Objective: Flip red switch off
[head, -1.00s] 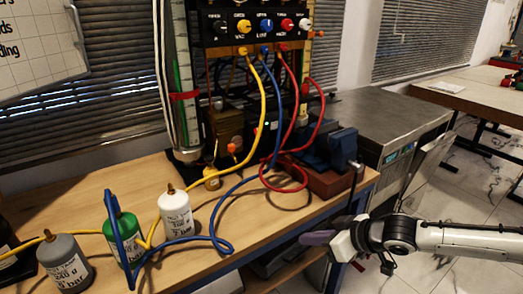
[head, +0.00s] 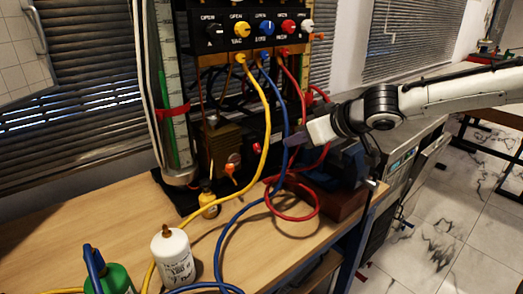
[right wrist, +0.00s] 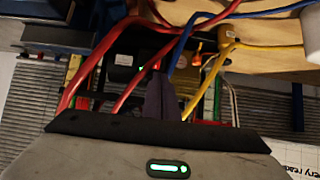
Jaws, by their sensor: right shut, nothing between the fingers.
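A small red part that looks like the red switch (head: 257,148) sits on a dark box behind the hoses, below the knob panel (head: 262,28). In the right wrist view a small red spot (right wrist: 157,66) shows just beyond the fingertips; I cannot tell its setting. My right gripper (head: 291,139) reaches in from the right, in front of the box and among the hoses. Its dark purple fingers (right wrist: 160,98) are closed together with nothing between them. Whether they touch a hose or the switch is unclear. My left gripper is not in view.
A yellow hose (head: 262,110), a blue hose (head: 282,100) and red hoses (head: 300,75) hang in front of the box. A white canister (head: 172,258) and a green one (head: 112,279) stand at the front left. A blue vise (head: 345,165) stands at the right. The middle tabletop is partly clear.

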